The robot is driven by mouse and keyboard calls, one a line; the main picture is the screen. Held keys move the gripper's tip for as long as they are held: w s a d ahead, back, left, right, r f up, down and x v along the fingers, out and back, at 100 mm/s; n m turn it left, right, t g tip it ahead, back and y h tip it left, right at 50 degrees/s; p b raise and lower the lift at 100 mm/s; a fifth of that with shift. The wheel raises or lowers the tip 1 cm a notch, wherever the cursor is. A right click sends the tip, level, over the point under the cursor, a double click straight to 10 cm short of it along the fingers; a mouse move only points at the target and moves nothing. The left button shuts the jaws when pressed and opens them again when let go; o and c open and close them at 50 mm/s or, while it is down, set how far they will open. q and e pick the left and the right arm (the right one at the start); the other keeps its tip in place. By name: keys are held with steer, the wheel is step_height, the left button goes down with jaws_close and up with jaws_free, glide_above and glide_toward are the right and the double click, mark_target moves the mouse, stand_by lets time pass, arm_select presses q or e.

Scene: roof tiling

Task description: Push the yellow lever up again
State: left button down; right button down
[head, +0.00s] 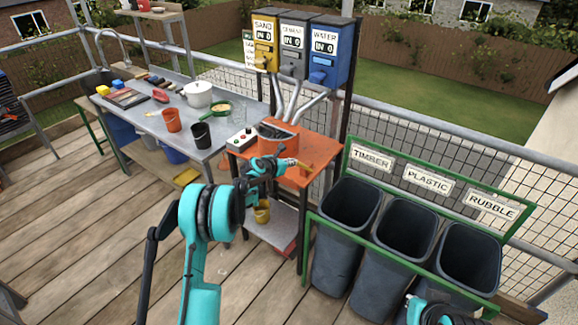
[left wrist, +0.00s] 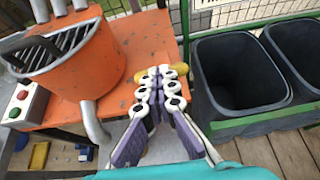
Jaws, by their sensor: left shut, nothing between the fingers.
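The yellow lever (left wrist: 178,70) shows as a yellow end at the fingertips of my left gripper (left wrist: 160,76) in the left wrist view; the fingers hide part of it. In the head view the yellow lever (head: 304,166) juts out at the right of the orange mixer (head: 279,138), above the orange table. My left gripper (head: 290,163) is shut and empty, its tips close to the lever. I cannot tell whether they touch. The mixer also shows in the left wrist view (left wrist: 100,60), with a grille on top. My right gripper's fingers are not in view.
A control box (head: 241,138) with red and green buttons stands left of the mixer. Dispensers for sand (head: 266,45), cement and water hang above. Dark bins (head: 345,215) stand right of the orange table. A metal workbench (head: 150,122) with several items is on the left.

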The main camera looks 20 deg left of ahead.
arm_select(q)
steer(key=shift+w+d+r, duration=0.15)
steer(key=shift+w+r, duration=0.25)
steer(key=shift+w, duration=0.05)
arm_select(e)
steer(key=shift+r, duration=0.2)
arm_select(q)
steer(key=shift+f, duration=0.1)
